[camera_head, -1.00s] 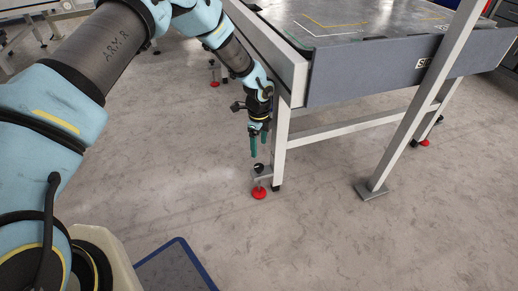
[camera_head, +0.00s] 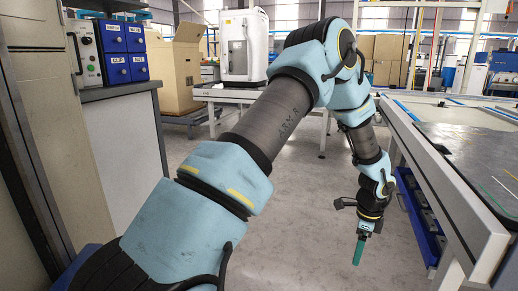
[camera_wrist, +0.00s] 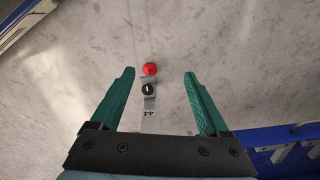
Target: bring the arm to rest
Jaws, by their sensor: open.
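My gripper (camera_head: 359,250) hangs at the end of my arm, fingers pointing down, beside the workbench in the head view. My arm reaches forward, bends at the elbow and drops toward the floor in the head view.
A workbench (camera_head: 446,198) stands close to the right of my gripper, with blue bins (camera_head: 419,218) below its top. A cabinet with blue drawers (camera_head: 124,38) is at the left. A white machine (camera_head: 244,44) and a cardboard box (camera_head: 174,68) stand behind. Floor (camera_head: 297,222) between is clear.

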